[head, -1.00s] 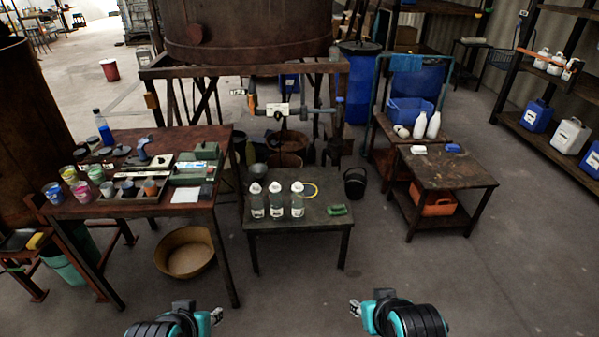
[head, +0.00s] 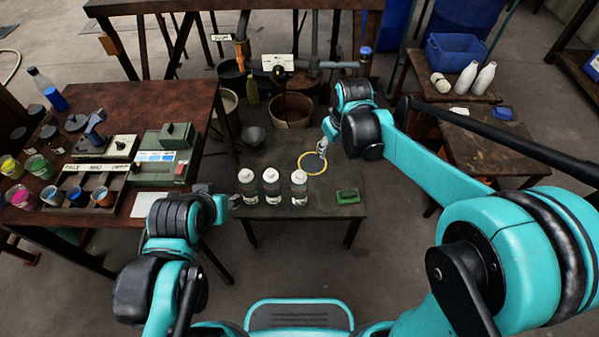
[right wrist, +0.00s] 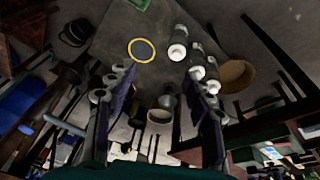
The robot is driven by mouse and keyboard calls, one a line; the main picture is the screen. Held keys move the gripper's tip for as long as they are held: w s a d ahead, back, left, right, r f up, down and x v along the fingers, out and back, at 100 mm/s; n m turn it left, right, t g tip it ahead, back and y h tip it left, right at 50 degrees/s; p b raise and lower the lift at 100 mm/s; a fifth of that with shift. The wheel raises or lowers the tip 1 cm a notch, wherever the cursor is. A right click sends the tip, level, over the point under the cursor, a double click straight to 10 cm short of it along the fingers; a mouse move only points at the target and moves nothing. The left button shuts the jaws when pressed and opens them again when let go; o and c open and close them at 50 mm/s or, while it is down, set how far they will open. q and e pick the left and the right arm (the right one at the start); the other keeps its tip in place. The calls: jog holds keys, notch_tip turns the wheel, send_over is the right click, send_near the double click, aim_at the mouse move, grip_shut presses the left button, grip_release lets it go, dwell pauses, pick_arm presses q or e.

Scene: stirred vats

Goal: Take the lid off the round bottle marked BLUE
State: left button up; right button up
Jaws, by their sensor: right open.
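Three clear bottles with white lids stand upright in a row on the low middle table (head: 335,208): a left one (head: 248,188), a middle one (head: 272,187) and a right one (head: 299,188). Their labels are too small to read, so I cannot tell which is marked BLUE. They also show beyond my right fingers in the right wrist view. My right gripper (head: 322,150) is open and empty, near a yellow ring (head: 312,163) at the table's back. My left gripper (head: 233,197) is just left of the left bottle; its jaws are too small to judge.
The left table (head: 140,92) holds paint cups, a rack, a green device and a bottle with blue liquid (head: 55,98). A green brush (head: 347,196) lies right of the bottles. A side table (head: 480,150) stands to the right. Buckets stand behind the middle table.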

jog(key=w+a+f+n+g+p, duration=0.2)
jog(key=w+a+f+n, duration=0.1)
jog(key=w+a+f, duration=0.4)
jog(key=n+g, duration=0.1)
send_near(299, 173)
jog(key=f, duration=0.3)
jog(key=shift+s+a+n+h, duration=0.15)
jog(key=shift+a+n+h, duration=0.1)
jog(key=shift+n+h, duration=0.05)
jog(key=f+b, duration=0.1)
jog(key=f, duration=0.1)
jog(key=f+b, duration=0.1)
jog(key=f, duration=0.2)
jog(key=shift+w+f+b, duration=0.3)
jog(key=shift+f+b, duration=0.1)
jog(key=shift+r, duration=0.1)
jog(key=c, duration=0.9)
